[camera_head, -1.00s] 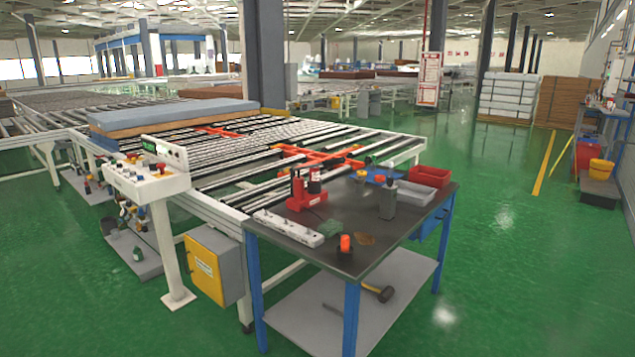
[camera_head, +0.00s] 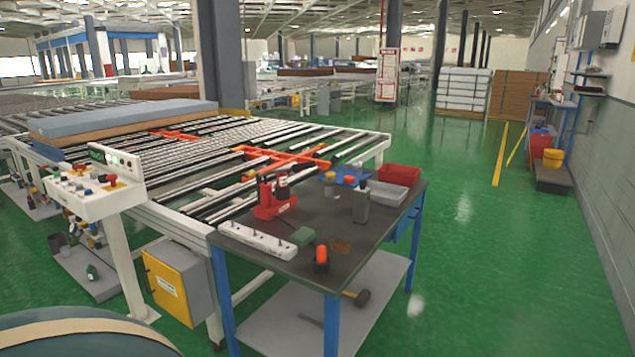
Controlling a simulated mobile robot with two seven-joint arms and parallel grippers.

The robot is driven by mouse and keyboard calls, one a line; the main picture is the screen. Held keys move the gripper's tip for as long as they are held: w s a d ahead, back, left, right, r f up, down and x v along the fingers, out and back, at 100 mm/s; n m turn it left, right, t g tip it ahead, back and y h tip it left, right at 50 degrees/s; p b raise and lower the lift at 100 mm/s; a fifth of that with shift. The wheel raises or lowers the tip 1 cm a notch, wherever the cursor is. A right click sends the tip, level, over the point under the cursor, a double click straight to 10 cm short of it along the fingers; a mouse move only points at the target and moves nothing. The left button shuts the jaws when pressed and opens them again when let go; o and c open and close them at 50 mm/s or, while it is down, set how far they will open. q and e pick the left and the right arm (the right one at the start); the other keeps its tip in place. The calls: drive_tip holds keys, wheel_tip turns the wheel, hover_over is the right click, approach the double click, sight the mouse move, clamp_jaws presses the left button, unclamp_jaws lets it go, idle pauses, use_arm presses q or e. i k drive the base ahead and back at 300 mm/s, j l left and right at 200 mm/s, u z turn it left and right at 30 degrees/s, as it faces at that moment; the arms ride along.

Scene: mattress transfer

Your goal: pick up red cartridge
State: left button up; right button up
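A small red-orange cylinder (camera_head: 321,254) with a dark lower part, which looks like the red cartridge, stands near the front edge of the dark-topped workbench (camera_head: 290,240). A larger red device (camera_head: 270,203) with dark upright parts stands further back on the same bench. Neither of my grippers is in view.
A control console (camera_head: 95,197) and roller conveyor stand left. Green floor right of the bench is clear.

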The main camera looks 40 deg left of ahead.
sight(282, 177)
drive_tip(key=j+z, duration=0.4)
drive_tip(key=j, duration=0.65)
drive_tip(key=j+z, duration=0.2)
drive_tip(key=j, duration=2)
